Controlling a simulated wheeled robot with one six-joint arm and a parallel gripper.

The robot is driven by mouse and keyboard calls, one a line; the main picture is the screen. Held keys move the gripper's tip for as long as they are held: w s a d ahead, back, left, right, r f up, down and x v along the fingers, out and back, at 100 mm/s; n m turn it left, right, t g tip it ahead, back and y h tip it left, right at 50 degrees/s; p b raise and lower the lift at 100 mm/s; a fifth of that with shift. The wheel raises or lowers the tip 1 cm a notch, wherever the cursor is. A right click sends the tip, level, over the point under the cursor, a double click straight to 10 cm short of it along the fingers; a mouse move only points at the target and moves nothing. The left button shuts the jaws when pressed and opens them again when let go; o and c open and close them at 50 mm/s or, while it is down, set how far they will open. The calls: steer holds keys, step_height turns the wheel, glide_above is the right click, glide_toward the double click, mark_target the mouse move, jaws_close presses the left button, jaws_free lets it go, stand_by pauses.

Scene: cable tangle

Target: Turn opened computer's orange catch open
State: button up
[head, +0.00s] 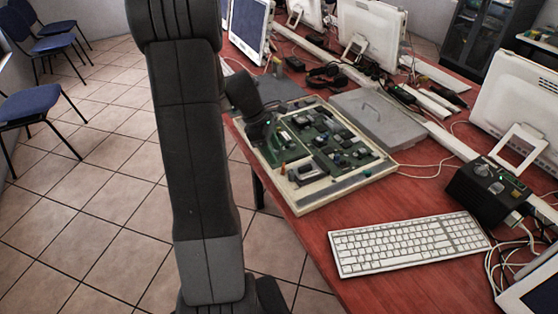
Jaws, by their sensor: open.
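The opened computer (352,188) lies flat near the table's left edge, a shallow pale case with green circuit boards, chips and a metal block inside. A small orange piece (283,169), which looks like the catch, shows at the case's near left side; its position is too small to make out. My gripper (268,139) is over the left part of the case, tilted downward, left of and beyond the orange piece. It is open and nothing shows in it. My dark arm hides the floor to the left; the fingertips are small and dark against the boards.
A grey lid-like panel (378,120) lies right of the case. A white keyboard (408,243) is in front, with a black box (486,190) and cables to its right. Several white monitors (373,34) stand behind. The red table (312,222) is bare just before the case.

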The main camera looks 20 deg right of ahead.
mark_target(283, 168)
steer(key=shift+x, duration=2.35)
steer(key=c, duration=1)
